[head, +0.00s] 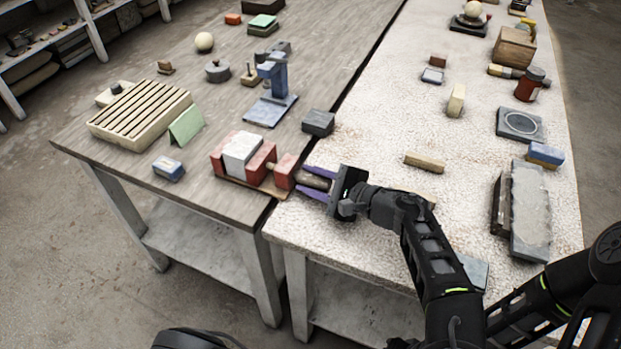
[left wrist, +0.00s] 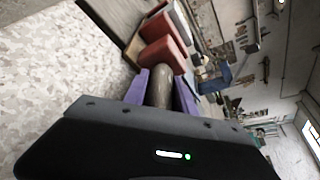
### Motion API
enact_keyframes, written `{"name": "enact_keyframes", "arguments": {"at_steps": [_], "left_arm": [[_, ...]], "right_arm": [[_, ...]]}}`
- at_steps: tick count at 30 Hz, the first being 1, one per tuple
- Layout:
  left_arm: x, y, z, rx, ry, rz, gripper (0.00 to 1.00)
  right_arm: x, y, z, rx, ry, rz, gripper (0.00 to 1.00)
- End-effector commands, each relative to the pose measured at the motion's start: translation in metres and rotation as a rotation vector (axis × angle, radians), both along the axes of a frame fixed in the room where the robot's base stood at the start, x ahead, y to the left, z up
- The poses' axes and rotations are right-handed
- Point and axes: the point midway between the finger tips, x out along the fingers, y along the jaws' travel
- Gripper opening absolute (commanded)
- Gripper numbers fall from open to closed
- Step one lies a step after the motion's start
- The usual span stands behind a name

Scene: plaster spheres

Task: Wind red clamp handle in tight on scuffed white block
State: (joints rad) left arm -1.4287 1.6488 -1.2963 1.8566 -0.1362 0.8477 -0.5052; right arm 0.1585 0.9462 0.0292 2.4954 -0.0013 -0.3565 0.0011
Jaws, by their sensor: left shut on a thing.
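The red clamp (head: 262,163) sits on a thin wooden base near the front edge of the brown table. The scuffed white block (head: 240,153) stands between its red jaws; I cannot tell how tightly they press. The clamp's handle (head: 313,180) is a dark, brownish round bar sticking out to the right. My left gripper (head: 314,183) is shut on this handle, with a purple finger on either side. In the left wrist view the handle (left wrist: 160,88) lies between the purple fingers, and the red clamp (left wrist: 163,40) shows beyond. My right gripper is not in view.
A dark grey block (head: 318,122) stands just behind the handle. A green card (head: 187,125), a slatted rack (head: 140,112) and a blue-white block (head: 168,168) are left of the clamp.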

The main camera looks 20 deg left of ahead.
Motion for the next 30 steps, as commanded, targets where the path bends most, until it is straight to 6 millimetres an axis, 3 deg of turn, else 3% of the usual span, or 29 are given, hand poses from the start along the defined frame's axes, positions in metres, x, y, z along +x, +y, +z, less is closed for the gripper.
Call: {"name": "enact_keyframes", "arguments": {"at_steps": [11,21,30], "left_arm": [[0.000,0.000,0.005,0.002,0.085,0.002,0.00],[0.001,0.000,0.006,0.014,0.314,0.001,0.00],[0.001,0.000,0.004,0.030,0.516,0.002,0.00]], "right_arm": [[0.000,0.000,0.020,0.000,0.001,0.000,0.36],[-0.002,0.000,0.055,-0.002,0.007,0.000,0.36],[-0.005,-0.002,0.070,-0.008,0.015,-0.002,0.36]]}}
